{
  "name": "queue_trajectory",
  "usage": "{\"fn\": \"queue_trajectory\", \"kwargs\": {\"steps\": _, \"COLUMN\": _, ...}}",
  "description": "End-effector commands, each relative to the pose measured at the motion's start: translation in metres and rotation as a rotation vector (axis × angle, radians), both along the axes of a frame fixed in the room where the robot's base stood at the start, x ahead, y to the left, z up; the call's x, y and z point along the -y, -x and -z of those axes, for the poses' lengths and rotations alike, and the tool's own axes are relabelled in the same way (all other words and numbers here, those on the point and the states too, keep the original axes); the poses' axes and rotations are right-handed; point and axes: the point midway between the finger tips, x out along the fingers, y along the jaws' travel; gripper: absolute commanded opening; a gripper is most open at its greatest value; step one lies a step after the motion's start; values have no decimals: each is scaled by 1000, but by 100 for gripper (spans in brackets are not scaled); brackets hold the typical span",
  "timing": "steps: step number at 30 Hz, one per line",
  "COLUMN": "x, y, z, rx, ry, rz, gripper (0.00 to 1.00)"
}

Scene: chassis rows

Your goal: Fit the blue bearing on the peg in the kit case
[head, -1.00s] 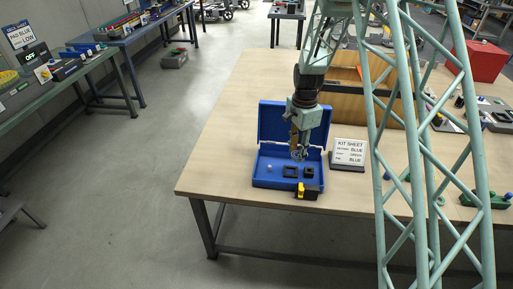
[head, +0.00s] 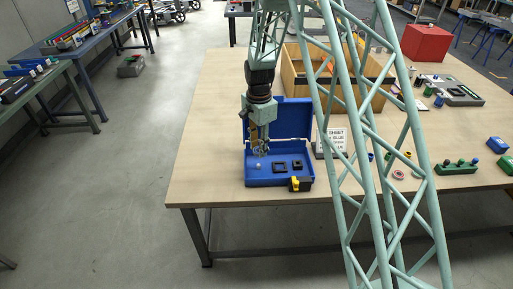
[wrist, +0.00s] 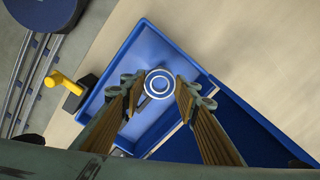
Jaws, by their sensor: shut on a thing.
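The blue kit case (head: 281,181) stands open on the table, its lid (head: 290,118) raised at the back. It also shows in the wrist view (wrist: 195,70). A small pale knob (head: 257,166), perhaps the peg, is at the case's left. Two dark square holders (head: 280,168) (head: 297,164) sit to its right. My gripper (head: 262,151) is over the left part of the case. In the wrist view, my gripper's fingers (wrist: 158,92) are shut on the blue bearing (wrist: 159,74), a ring with pale edges. The peg is not clear there, and the bearing's height above it cannot be told.
A yellow and black object (head: 300,184) is at the case's front right corner. The kit sheet sign (head: 333,142) stands right of the case, partly behind my column. A wooden box (head: 310,75) is behind. Rings and a green block (head: 457,168) lie at right.

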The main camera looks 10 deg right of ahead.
Motion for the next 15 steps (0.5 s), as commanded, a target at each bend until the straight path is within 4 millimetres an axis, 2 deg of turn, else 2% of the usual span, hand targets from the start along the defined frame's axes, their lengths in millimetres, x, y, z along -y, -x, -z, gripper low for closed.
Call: {"fn": "queue_trajectory", "kwargs": {"steps": 15, "x": 0, "y": 0, "z": 10, "rx": 0, "ry": 0, "rz": 0, "gripper": 17}}
